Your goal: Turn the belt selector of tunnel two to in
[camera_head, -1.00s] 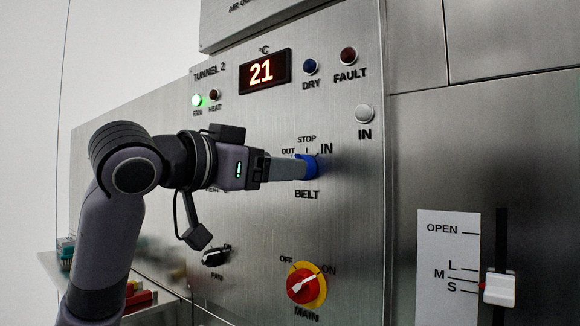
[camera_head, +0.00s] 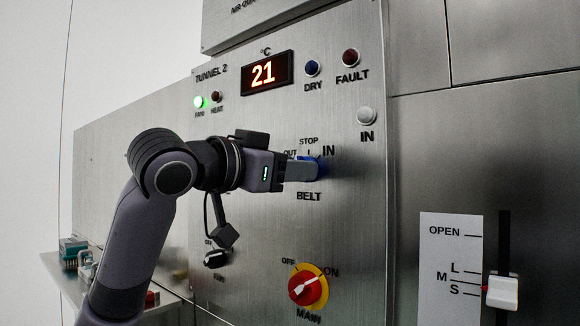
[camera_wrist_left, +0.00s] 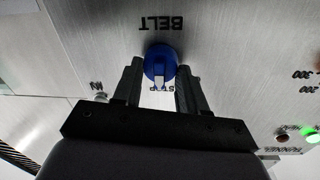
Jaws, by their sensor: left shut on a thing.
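The belt selector (camera_head: 319,166) is a blue round knob above the word BELT on the tunnel 2 panel, with OUT, STOP and IN marks around it. My left gripper (camera_head: 304,171) is shut on it and hides much of it in the head view. In the left wrist view, which is upside down, the selector (camera_wrist_left: 160,62) sits between the two fingertips (camera_wrist_left: 160,78). Its white pointer lies at the STOP mark and covers part of that word. My right gripper is not in view.
A red-and-yellow MAIN switch (camera_head: 308,288) is below, and a black knob (camera_head: 216,258) is left of it. A grey IN button (camera_head: 367,116) is up right. A white slider handle (camera_head: 502,292) is at the lower right. A shelf (camera_head: 165,302) with small items is at left.

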